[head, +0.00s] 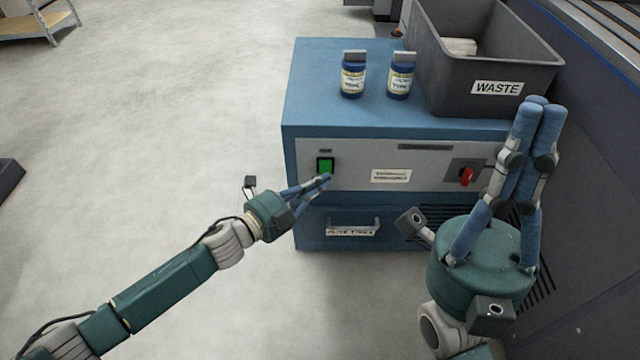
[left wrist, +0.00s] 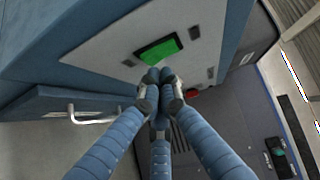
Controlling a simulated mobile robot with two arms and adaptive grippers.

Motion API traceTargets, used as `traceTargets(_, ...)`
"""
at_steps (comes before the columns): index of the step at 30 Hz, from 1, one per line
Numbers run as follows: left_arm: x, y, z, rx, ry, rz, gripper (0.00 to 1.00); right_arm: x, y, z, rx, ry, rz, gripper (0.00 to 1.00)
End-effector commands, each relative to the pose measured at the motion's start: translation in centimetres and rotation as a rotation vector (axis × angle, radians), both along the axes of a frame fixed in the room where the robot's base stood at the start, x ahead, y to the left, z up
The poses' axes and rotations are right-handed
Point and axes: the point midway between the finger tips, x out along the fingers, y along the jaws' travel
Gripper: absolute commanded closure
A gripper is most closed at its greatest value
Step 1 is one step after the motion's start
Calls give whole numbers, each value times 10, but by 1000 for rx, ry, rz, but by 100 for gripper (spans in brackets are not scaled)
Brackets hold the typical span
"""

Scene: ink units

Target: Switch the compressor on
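A blue cabinet (head: 310,90) has a grey front panel (head: 435,160) with a green rocker switch (head: 326,166) in a black frame at its left and a red knob (head: 467,177) at its right. My left gripper (head: 327,180) has its fingertips together, empty, just below the green switch. In the left wrist view the fingertips (left wrist: 160,76) lie close to the green switch (left wrist: 159,51); I cannot tell whether they touch it. My right gripper (head: 539,104) is shut and empty, fingers pointing up, in front of the cabinet's right side.
Two blue labelled bottles (head: 353,78) (head: 400,77) and a grey bin marked WASTE (head: 450,85) stand on the cabinet. A drawer handle (head: 353,224) sticks out below the panel. A dark machine (head: 590,190) stands at the right.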

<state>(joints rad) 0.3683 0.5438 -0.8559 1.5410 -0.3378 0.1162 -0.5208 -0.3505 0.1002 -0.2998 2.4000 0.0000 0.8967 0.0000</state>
Motion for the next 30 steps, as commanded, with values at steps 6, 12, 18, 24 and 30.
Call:
traceTargets(6, 3, -1, 0, -1, 1, -1, 100, -1, 0, -1, 2, -5, 1, 100)
traceTargets(12, 3, 0, -1, -2, -1, -1, 100, -1, 0, -2, 2, -5, 1, 100)
traceTargets(18, 9, -1, -13, -5, -71, 0, 100, -1, 0, -30, 0, -3, 1, 100)
traceTargets(24, 11, 0, -3, -2, -99, -2, 100, 1, 1, -17, -1, -30, -2, 100)
traceTargets(30, 11, -1, -4, -2, -99, -2, 100, -1, 0, -17, 1, -34, -1, 100)
